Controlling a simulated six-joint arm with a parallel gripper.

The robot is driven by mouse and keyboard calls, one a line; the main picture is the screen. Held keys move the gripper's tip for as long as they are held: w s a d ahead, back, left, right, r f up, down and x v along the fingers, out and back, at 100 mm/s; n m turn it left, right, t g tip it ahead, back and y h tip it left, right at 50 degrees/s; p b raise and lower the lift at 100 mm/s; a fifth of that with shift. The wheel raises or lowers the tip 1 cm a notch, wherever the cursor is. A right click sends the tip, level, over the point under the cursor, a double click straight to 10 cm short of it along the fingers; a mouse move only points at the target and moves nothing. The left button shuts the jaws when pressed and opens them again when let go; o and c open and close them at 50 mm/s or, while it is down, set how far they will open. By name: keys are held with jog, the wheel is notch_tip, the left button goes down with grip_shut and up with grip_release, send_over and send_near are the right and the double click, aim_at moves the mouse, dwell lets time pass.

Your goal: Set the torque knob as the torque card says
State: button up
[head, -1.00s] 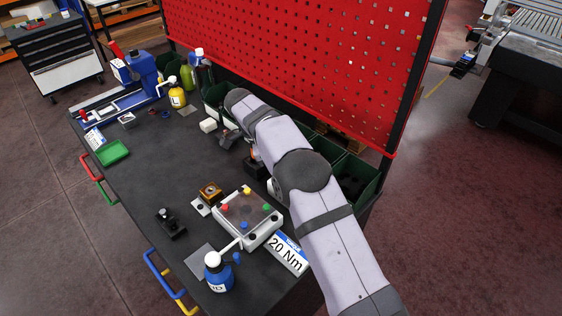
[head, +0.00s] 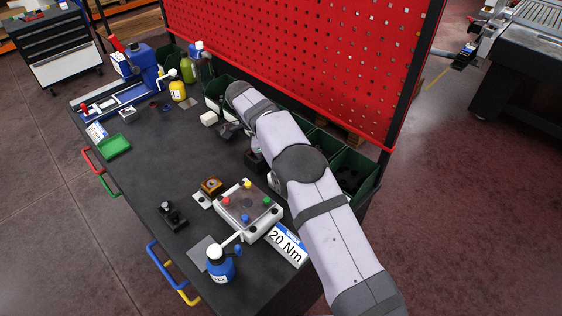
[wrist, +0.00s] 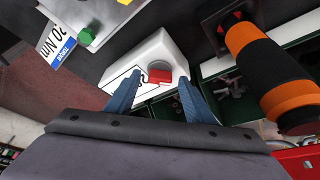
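The torque card (head: 286,244) reads "20 Nm" and lies at the front right of the table in the head view. It also shows upside down at the upper left of the wrist view (wrist: 54,42). The torque knob (wrist: 160,78), red with a grey round part, sits on a white box (wrist: 155,48) in the wrist view. My gripper (wrist: 162,80) is open, its two blue fingers on either side of the knob with gaps visible. Its height above the knob is hard to tell. A black-marked plate on the box is partly hidden by the left finger. My arm hides the knob in the head view.
An orange-and-black handled tool (wrist: 270,70) stands close right of my gripper in the wrist view. A white box with coloured buttons (head: 272,222) and a blue bottle (head: 221,266) stand at the front. Green bins (head: 352,172) line the red pegboard. The left-middle tabletop is clear.

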jog(key=shift+r, duration=0.1)
jog(key=shift+p+v, duration=0.3)
jog(key=shift+v, duration=2.45)
jog(key=shift+p+v, duration=0.8)
jog(key=shift+v, duration=0.05)
jog(key=s+d+r+n+y, duration=0.2)
jog(key=s+d+n+y, duration=0.1)
jog(key=s+d+n, duration=0.75)
jog(key=s+d+f+n, duration=0.2)
jog(key=s, duration=0.4)
jog(key=s+d+f+n+y, duration=0.1)
jog(key=s+d+n, duration=0.1)
jog(key=s, duration=0.5)
jog(key=s+d+f+n, duration=0.2)
jog(key=s+n, duration=0.1)
jog(key=s, duration=0.4)
jog(key=shift+s+d+f, duration=0.25)
jog(key=shift+d+f, duration=0.05)
jog(key=shift+f, duration=0.05)
